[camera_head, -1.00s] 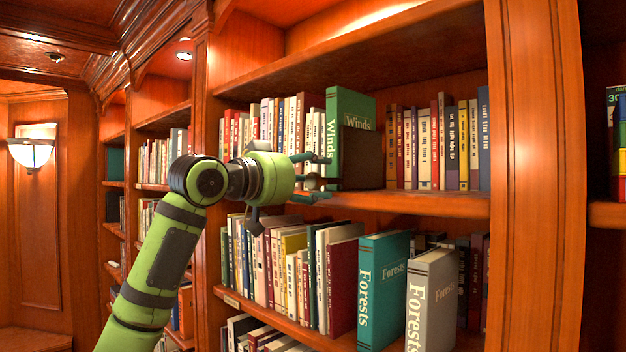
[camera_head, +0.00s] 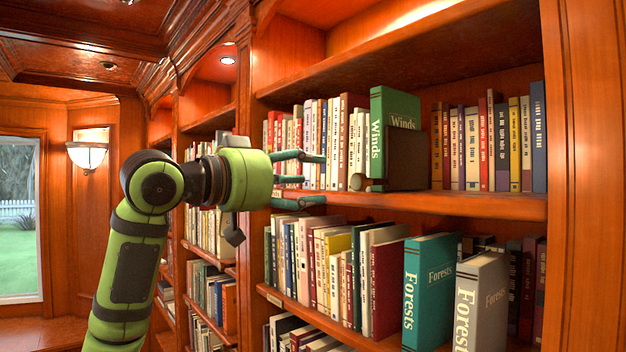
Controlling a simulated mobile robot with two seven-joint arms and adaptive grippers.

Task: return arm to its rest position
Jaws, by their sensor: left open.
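My left gripper (camera_head: 305,178) is open and empty, in front of the upper shelf at the left part of the bookcase. Its teal fingers point right, towards the row of books. The green "Winds" book (camera_head: 392,112) stands upright on the upper shelf, to the right of the fingertips and apart from them. A dark brown block-like thing (camera_head: 408,162) stands against its lower right side. My green left arm rises from the bottom left and bends at the elbow. My right gripper does not show.
The upper shelf (camera_head: 460,204) holds rows of upright books. The lower shelf holds more books, with a teal "Forests" book (camera_head: 430,290) and a grey "Forests" book (camera_head: 482,300) jutting forward. A wall lamp (camera_head: 87,155) and a window (camera_head: 18,220) are at the left, with open room before them.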

